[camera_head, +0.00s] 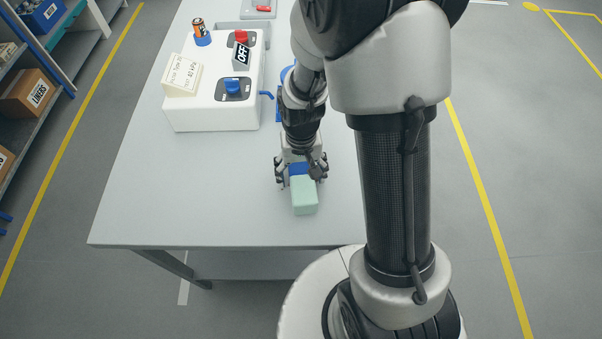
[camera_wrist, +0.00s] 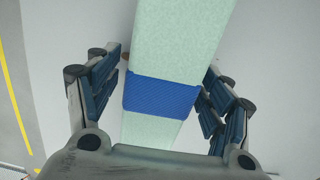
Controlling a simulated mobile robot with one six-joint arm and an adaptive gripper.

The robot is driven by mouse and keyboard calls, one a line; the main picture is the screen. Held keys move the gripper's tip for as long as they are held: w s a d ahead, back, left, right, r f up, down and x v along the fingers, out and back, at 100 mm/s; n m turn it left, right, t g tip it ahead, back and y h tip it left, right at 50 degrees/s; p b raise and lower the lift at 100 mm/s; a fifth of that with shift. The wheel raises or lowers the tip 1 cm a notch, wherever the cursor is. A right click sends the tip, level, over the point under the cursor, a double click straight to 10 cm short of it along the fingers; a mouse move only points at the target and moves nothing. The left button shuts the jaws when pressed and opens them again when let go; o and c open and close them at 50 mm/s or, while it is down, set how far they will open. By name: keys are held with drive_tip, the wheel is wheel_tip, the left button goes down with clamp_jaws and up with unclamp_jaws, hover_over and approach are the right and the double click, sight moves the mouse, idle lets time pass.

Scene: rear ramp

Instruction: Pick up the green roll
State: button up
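The green roll (camera_head: 305,198) is a pale green, box-like piece with a blue band around it, lying on the grey table near its front edge. In the wrist view the roll (camera_wrist: 180,40) runs from top to bottom between my fingers, with the blue band level with them. My gripper (camera_head: 301,172) is over the band end of the roll, with one finger on each side. In the wrist view my gripper (camera_wrist: 162,92) is open, with a narrow gap on the left; contact on the right is unclear. The roll's far end is partly hidden by my gripper.
A white control box (camera_head: 215,105) with a sign, an OFF label and knobs stands behind left on the table (camera_head: 150,205). The table left of the roll is clear. Shelves with boxes (camera_head: 28,92) stand at far left.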

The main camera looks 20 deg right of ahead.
drive_tip(key=c, duration=1.3)
drive_tip(key=shift+r, duration=0.1)
